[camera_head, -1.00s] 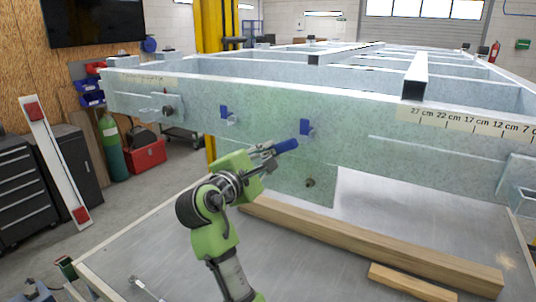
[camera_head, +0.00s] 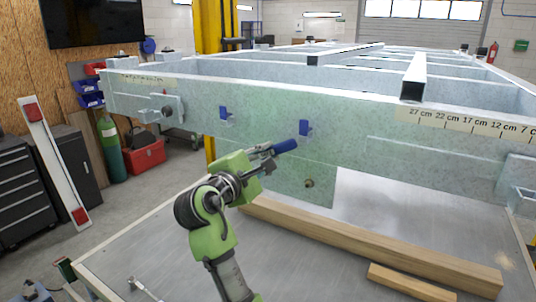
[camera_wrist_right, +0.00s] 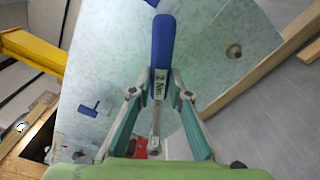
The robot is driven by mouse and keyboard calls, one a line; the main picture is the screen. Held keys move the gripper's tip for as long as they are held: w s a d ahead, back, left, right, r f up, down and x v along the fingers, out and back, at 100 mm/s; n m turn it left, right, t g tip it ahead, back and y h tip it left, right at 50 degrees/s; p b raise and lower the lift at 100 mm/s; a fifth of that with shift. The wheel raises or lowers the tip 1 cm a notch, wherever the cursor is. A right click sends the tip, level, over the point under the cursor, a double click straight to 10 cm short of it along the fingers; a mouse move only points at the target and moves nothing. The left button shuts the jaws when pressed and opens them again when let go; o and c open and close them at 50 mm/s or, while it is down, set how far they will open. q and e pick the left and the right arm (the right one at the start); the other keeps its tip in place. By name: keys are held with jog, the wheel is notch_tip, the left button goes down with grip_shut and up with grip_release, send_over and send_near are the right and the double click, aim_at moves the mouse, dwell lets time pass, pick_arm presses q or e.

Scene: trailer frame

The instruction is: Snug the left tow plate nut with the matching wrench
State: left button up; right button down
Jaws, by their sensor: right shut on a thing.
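My right gripper (camera_head: 264,158) is shut on a wrench with a blue handle (camera_head: 285,146), in front of the pale green frame beam. In the right wrist view the fingers (camera_wrist_right: 158,98) close around the wrench, near a small label (camera_wrist_right: 160,84) below the blue handle (camera_wrist_right: 162,45). The metal shank points back toward the palm. A plate with a bolt or nut (camera_head: 167,110) sits at the beam's left end. Another nut (camera_head: 309,183) is on the plate hanging below the beam, and it also shows in the right wrist view (camera_wrist_right: 233,50). My left gripper is not in view.
Timber lengths (camera_head: 370,245) lie on the grey table (camera_head: 180,262) below. A metal tool (camera_head: 145,287) lies at the table's front left.

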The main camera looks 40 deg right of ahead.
jog(key=shift+w+d+r, duration=0.1)
jog(key=shift+w+d, duration=0.15)
jog(key=shift+d, duration=0.35)
jog(key=shift+a, duration=0.1)
jog(key=shift+v, duration=3.05)
jog(key=shift+w, duration=0.1)
notch_tip(320, 180, down, 10)
jog(key=s+n+t+b, duration=0.1)
jog(key=s+t+b, duration=0.1)
jog(key=s+b, duration=0.15)
jog(key=s+a+f+n+t+y+b, duration=0.2)
jog(key=s+a+f+n+y+b, duration=0.1)
jog(key=f, duration=0.5)
jog(key=s+a+f+n+t+y+b, duration=0.3)
jog(key=s+a+f+n+y+b, duration=0.1)
jog(key=s+a+f+y, duration=0.3)
jog(key=s+a+f+n+t+y+b, duration=0.2)
jog(key=s+a+f+n+y+b, duration=0.2)
jog(key=a+f, duration=0.3)
notch_tip(320, 180, down, 4)
jog(key=shift+s+a+f+n+t+y, duration=0.15)
jog(key=shift+s+n+t+y, duration=0.35)
jog(key=shift+y, duration=0.4)
